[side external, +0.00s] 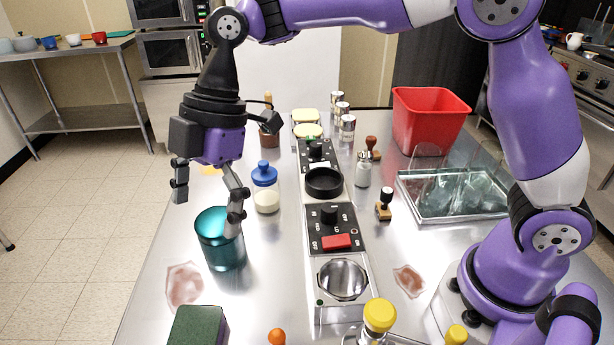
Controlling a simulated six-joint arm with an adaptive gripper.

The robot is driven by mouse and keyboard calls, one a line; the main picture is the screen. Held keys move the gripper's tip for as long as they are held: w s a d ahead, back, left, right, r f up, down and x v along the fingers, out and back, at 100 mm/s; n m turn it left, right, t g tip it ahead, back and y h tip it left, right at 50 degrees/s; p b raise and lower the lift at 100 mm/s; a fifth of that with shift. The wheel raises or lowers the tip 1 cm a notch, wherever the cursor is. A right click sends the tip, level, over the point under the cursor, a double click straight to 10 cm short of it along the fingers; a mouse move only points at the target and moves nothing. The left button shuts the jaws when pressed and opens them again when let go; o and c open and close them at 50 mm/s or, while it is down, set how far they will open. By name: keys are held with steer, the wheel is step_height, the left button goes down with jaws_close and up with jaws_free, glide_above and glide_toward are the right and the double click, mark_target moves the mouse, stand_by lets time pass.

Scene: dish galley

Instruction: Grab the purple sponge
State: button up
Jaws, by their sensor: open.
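I can make out no purple sponge in this view; the only purple I see is on my own arm and gripper. My gripper (208,204) points down at the left side of the steel table, with its fingers apart and nothing between them. A teal cup (222,248) stands just below it. The right finger overlaps the cup's rim in the picture; I cannot tell if they touch. A dark green block (198,328) is partly cut off at the bottom edge.
A jar with a blue lid (265,190) stands right of my gripper. A control strip (335,225) with a steel bowl (342,280) runs down the middle. A red bin (428,118) and a tray of glasses (410,208) stand right. Bottles with yellow caps (380,314) stand in front.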

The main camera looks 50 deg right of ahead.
mark_target(192, 341)
steer(key=a+f+n+g, duration=0.1)
steer(key=a+f+n, duration=0.1)
steer(key=s+a+f+n, duration=0.1)
steer(key=a+f+n, duration=0.1)
steer(key=f+n, duration=0.1)
steer(key=a+f+n+g, duration=0.1)
steer(key=a+f+n, duration=0.1)
steer(key=f, duration=0.1)
steer(key=shift+s+a+f+g+h, duration=0.25)
steer(key=shift+s+a+g+h, duration=0.05)
steer(key=x, duration=0.5)
steer(key=shift+f, duration=0.35)
steer(key=shift+s+a+f, duration=0.1)
steer(key=shift+f, duration=0.1)
steer(key=shift+f, duration=0.25)
steer(key=c, duration=0.6)
